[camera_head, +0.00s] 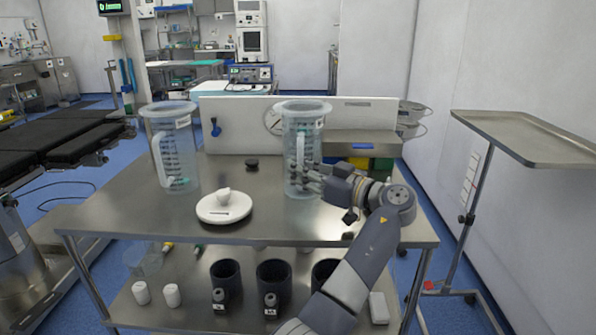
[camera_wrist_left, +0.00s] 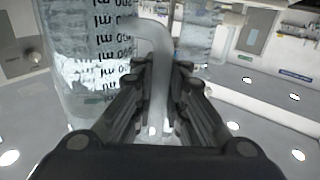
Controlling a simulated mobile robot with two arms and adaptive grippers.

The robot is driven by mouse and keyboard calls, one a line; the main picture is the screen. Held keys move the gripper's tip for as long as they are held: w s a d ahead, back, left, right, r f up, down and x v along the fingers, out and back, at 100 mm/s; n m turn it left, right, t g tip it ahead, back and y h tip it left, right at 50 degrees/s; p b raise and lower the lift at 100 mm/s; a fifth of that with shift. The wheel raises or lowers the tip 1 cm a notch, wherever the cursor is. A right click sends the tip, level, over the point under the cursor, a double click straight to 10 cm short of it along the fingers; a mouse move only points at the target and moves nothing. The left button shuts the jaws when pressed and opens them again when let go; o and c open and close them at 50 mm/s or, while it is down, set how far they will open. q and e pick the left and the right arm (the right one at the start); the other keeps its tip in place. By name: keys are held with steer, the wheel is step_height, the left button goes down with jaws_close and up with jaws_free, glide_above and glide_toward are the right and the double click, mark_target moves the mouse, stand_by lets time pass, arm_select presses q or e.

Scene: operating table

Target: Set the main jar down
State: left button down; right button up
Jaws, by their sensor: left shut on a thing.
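The main jar (camera_head: 304,140), a clear graduated jar with a wide rim and a handle, is upright at the right part of the steel table (camera_head: 260,225). My left gripper (camera_head: 312,180) is shut on its handle, on the jar's near right side. The left wrist view shows the fingers (camera_wrist_left: 158,110) on both sides of the handle (camera_wrist_left: 158,70), with the jar's printed scale (camera_wrist_left: 112,45) at left. Whether the jar's base touches the tabletop is hard to tell. My right gripper is not in view.
A second similar jar (camera_head: 172,150) stands at the left of the table. A round white lid (camera_head: 224,208) and a small dark knob (camera_head: 252,164) lie between the jars. Dark cups (camera_head: 273,280) stand on the lower shelf. A tray stand (camera_head: 530,137) is at right.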

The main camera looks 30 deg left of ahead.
arm_select(q)
steer(key=c, duration=1.6)
jaws_free()
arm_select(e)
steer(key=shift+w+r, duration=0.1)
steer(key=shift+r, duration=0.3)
arm_select(q)
steer(key=d, duration=1.2)
steer(key=shift+s+b, duration=0.3)
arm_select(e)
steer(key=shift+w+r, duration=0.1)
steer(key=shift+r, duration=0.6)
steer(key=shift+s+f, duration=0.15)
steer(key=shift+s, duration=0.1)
